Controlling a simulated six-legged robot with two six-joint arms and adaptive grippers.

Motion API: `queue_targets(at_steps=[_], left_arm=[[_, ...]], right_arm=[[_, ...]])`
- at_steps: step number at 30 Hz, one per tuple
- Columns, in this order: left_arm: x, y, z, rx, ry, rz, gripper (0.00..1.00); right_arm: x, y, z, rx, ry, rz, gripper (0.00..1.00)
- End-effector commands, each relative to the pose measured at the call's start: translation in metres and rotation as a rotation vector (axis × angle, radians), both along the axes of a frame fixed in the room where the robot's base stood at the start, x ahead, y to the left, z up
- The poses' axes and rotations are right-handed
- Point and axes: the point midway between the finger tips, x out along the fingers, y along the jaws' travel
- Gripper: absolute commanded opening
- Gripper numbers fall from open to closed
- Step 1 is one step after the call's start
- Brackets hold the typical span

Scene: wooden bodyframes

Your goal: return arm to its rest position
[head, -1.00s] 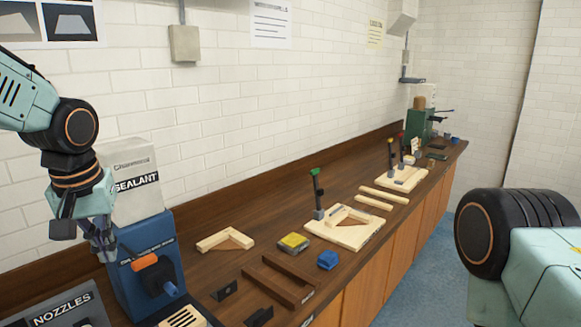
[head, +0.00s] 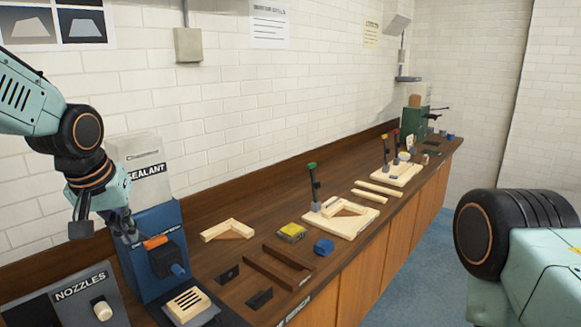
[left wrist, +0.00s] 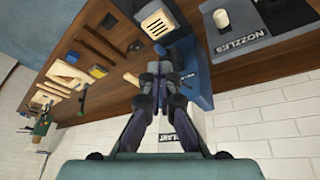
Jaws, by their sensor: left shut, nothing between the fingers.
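My left gripper (head: 104,232) hangs at the left of the head view, in front of the blue sealant dispenser (head: 154,222). It also shows in the left wrist view (left wrist: 160,78), where its fingers are together with nothing between them. The dispenser has an orange part and a dark nozzle holder on its front, and a pale sealant box (head: 140,165) on top. I cannot tell the exact gap between gripper and dispenser.
The wooden bench (head: 235,262) runs along the white brick wall. On it are a nozzles box (head: 70,300), a slotted cream block (head: 188,305), a wooden corner frame (head: 227,230), a yellow block (head: 292,232), a blue block (head: 323,247) and a clamp board (head: 345,226). Blue floor lies at the right.

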Motion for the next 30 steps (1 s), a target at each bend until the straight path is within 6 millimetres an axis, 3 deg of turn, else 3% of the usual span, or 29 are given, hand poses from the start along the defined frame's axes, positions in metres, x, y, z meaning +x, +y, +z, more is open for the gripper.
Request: queue_targets(at_steps=[4, 8, 11, 12, 17, 24, 30], left_arm=[[0.012, -0.014, -0.007, -0.021, -0.098, -0.048, 0.0], [0.015, -0.03, -0.049, -0.038, -0.168, -0.092, 0.0], [0.008, -0.042, -0.11, -0.043, -0.202, -0.123, 0.0], [0.002, -0.046, -0.138, -0.041, -0.209, -0.131, 0.0], [-0.03, -0.058, -0.239, -0.033, -0.203, -0.151, 0.0], [-0.102, -0.062, -0.373, 0.0, -0.121, -0.161, 0.0], [-0.178, -0.062, -0.47, 0.027, 0.0, -0.17, 0.0]], right_arm=[[0.0, 0.0, -0.002, 0.0, -0.001, 0.0, 0.55], [0.001, 0.0, -0.016, 0.0, -0.001, 0.0, 0.55], [0.001, 0.0, -0.037, 0.0, -0.001, 0.0, 0.55], [0.001, 0.0, -0.047, 0.0, -0.001, 0.0, 0.55], [0.0, 0.0, -0.083, 0.0, 0.0, 0.0, 0.55], [0.001, 0.0, -0.134, 0.0, 0.0, 0.0, 0.55], [0.001, 0.001, -0.176, 0.0, -0.001, 0.0, 0.55]])
